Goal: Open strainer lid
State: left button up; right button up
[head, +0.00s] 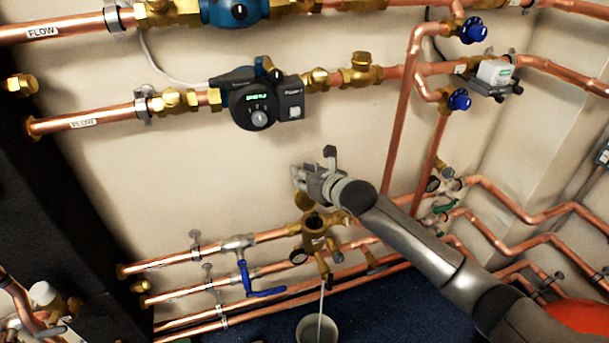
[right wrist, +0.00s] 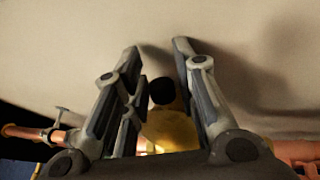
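In the head view the brass strainer body (head: 315,226) sits on the lower pipework, with a dark round spot on its top. My right gripper (head: 313,172) is just above it, close to the wall, its fingers spread. In the right wrist view a brass piece (right wrist: 172,128) with a black round top shows between the fingers of my right gripper (right wrist: 158,47), with gaps beside it. I cannot tell whether that black spot is a cap or an opening, nor make out a separate lid. My left gripper is out of view.
A bucket (head: 318,330) stands below the strainer, with a thin pale line running down into it. A blue-handled valve (head: 244,262) is to the left on the copper pipes. A pump (head: 254,103) is higher on the wall. The wall between is clear.

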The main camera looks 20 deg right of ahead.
grip_shut()
jog(key=shift+s, duration=0.1)
